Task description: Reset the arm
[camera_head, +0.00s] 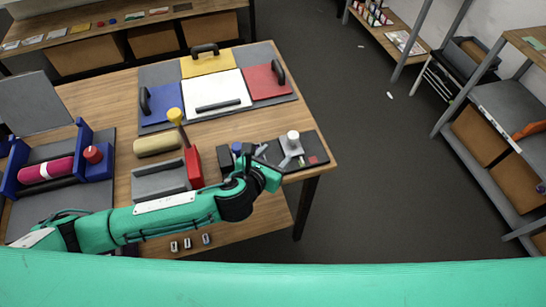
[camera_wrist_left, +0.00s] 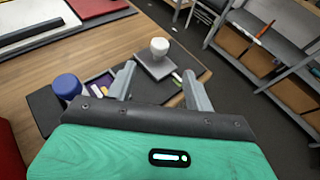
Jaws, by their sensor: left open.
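My left arm comes in from the left in the head view, stretched across the front of the wooden table. My left gripper (camera_head: 276,154) is open and empty near the table's right end. In the left wrist view its two fingers (camera_wrist_left: 160,88) are spread, with a grey block with a white knob (camera_wrist_left: 157,57) beyond them. That block with its white knob (camera_head: 292,142) also shows in the head view, on a dark mat. A blue round knob (camera_wrist_left: 67,86) is left of the fingers. My right gripper is not in view.
On the table (camera_head: 100,97) are a board with blue, yellow, white and red handled panels (camera_head: 270,82), a red block with a yellow knob (camera_head: 193,167), a tan roll (camera_head: 157,145) and a blue stand with a pink roller (camera_head: 47,170). Shelves (camera_head: 480,130) stand right across open floor.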

